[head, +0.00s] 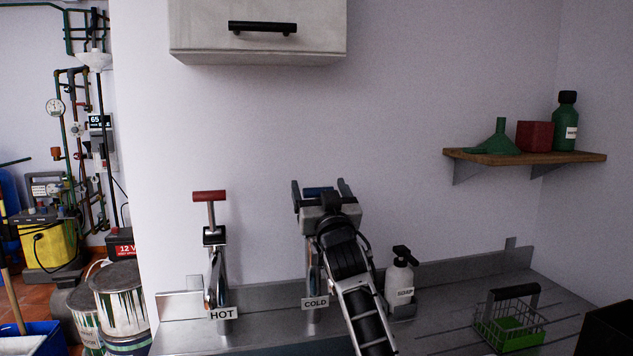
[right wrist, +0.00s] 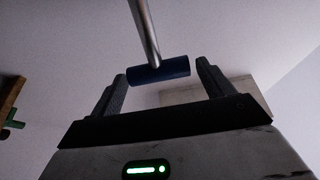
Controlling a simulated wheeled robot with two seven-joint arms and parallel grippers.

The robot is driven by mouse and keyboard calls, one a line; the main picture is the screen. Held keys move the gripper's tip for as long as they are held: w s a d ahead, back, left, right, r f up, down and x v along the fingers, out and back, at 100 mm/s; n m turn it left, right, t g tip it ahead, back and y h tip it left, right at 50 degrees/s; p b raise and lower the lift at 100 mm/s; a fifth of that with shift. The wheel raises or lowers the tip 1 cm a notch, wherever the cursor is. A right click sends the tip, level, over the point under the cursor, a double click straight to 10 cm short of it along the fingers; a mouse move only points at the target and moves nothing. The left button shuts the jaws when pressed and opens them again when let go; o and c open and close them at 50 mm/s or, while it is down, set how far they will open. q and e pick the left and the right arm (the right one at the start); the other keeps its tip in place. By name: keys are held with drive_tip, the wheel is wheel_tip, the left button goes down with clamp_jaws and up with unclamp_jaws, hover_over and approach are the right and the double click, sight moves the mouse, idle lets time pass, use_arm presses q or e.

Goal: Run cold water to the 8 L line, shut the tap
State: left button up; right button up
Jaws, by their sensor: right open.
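The cold tap, labelled COLD (head: 315,303), stands at the back of the counter, with its upper part mostly hidden behind my right arm. My right gripper (head: 320,187) is open, with one finger on each side of the blue handle; gaps show between handle and fingers. The hot tap (head: 211,260), with a red handle (head: 210,196), stands to the left. No vessel with an 8 L line and no running water are visible. My left gripper is out of view.
A soap bottle (head: 399,272) stands just right of my right arm. A wire basket (head: 510,325) with a green item is farther right. A wall shelf (head: 525,158) holds a green funnel, red box and green bottle. A cabinet (head: 258,35) hangs above.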

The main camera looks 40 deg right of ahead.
drive_tip(key=shift+w+d, duration=0.3)
drive_tip(key=shift+w, duration=0.3)
drive_tip(key=shift+w+d+r+p, duration=0.2)
drive_tip(key=shift+w+d+p, duration=0.15)
drive_tip(key=shift+w, duration=0.25)
